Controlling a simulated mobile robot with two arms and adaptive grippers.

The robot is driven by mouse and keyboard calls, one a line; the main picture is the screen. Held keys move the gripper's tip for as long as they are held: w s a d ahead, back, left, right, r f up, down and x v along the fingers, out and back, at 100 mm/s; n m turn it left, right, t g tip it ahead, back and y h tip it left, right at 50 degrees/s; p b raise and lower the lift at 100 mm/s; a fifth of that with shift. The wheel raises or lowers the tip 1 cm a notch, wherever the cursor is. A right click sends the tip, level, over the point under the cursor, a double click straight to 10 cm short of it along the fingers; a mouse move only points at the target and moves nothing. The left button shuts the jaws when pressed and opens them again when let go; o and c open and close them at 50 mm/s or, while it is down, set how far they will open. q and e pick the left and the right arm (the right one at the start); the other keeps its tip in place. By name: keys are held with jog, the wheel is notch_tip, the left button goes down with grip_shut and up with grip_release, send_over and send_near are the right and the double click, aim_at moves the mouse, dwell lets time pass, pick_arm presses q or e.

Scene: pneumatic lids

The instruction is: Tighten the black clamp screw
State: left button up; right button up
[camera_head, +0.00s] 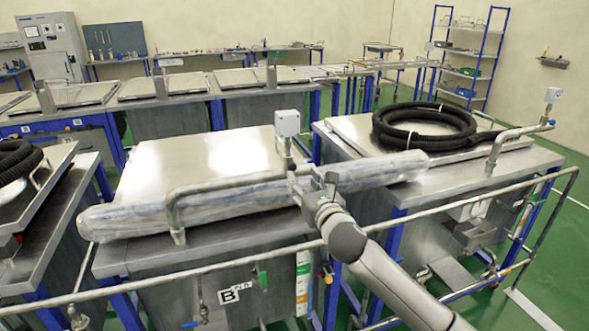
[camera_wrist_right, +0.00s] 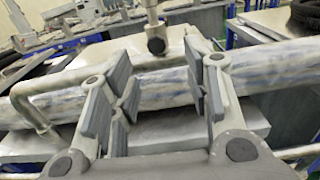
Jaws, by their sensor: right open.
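A dark round knob (camera_wrist_right: 157,45) shows in the right wrist view at the foot of an upright post, beyond the gap between my fingers. It may be the black clamp screw; I cannot tell for sure. In the head view I cannot make it out. My right gripper (camera_head: 306,180) is at the wrapped pipe near the post with a grey box (camera_head: 287,124). In the right wrist view the gripper (camera_wrist_right: 165,90) is open, its pads apart on both sides, with nothing visibly held between them. My left gripper is in neither view.
A long plastic-wrapped pipe (camera_head: 125,219) lies across the tank lids, behind a bent metal handle (camera_head: 225,187). A black coiled hose (camera_head: 390,118) lies on the right tank (camera_head: 520,160). A metal rail (camera_head: 215,266) runs along the front. Green floor is free at the right.

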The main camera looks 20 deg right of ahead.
aim_at(293, 169)
jog(key=w, duration=0.3)
jog(key=w+p, duration=0.1)
jog(key=shift+w+a+r, duration=0.1)
jog(key=shift+w+a, duration=0.2)
jog(key=shift+w, duration=0.95)
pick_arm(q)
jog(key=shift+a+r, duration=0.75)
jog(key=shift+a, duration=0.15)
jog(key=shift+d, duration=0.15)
pick_arm(e)
jog(key=shift+c, duration=1.1)
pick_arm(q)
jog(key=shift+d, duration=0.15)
pick_arm(e)
grip_shut()
